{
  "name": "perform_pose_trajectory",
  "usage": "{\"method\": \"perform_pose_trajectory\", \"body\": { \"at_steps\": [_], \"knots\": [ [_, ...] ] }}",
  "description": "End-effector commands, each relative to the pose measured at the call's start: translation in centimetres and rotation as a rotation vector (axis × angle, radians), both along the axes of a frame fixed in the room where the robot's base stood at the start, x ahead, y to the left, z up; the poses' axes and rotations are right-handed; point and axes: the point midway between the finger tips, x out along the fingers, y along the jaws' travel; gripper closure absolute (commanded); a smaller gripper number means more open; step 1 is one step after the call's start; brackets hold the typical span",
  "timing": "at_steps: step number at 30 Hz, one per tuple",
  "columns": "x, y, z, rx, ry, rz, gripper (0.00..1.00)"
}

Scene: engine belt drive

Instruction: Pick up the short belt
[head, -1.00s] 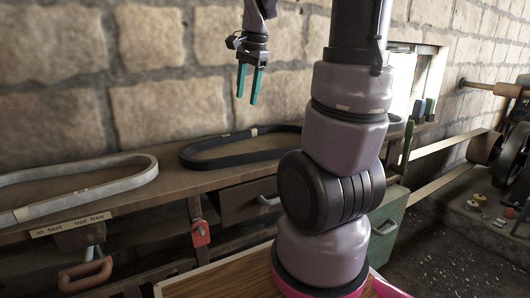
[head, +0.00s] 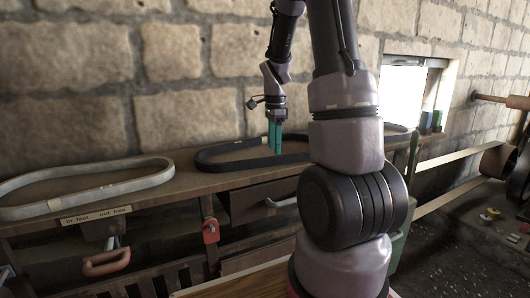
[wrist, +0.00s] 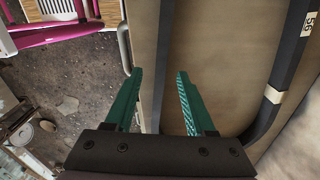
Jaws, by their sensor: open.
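A black belt loop (head: 232,163) lies flat on the wooden shelf; my arm may hide its right end. A pale grey belt loop (head: 95,178) lies to its left. Part of another dark loop (head: 396,128) shows behind my arm. No label in view names the short belt. My gripper (head: 275,152) points down at the black belt, its green fingers open and empty. In the wrist view, the black belt's near strand (wrist: 166,50) runs between the open fingers (wrist: 158,75); whether it is at fingertip height I cannot tell. Its far strand (wrist: 290,75) carries a "56" tag.
The shelf (head: 185,185) runs along a stone wall (head: 180,70) close behind the belts. A drawer (head: 262,199) with a metal handle and a red padlock (head: 211,230) are at the shelf front. A machine with wheels (head: 500,160) stands at the right.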

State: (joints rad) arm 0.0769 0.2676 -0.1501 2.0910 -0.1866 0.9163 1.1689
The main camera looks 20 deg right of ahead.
Motion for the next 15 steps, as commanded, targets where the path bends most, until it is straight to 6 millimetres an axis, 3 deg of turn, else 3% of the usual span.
{"method": "perform_pose_trajectory", "body": {
  "at_steps": [6,15],
  "knots": [
    [0.0,0.0,-3.3,0.001,0.004,0.001,0.45],
    [0.1,0.0,-4.1,0.001,0.0,0.0,0.45]
  ]
}}
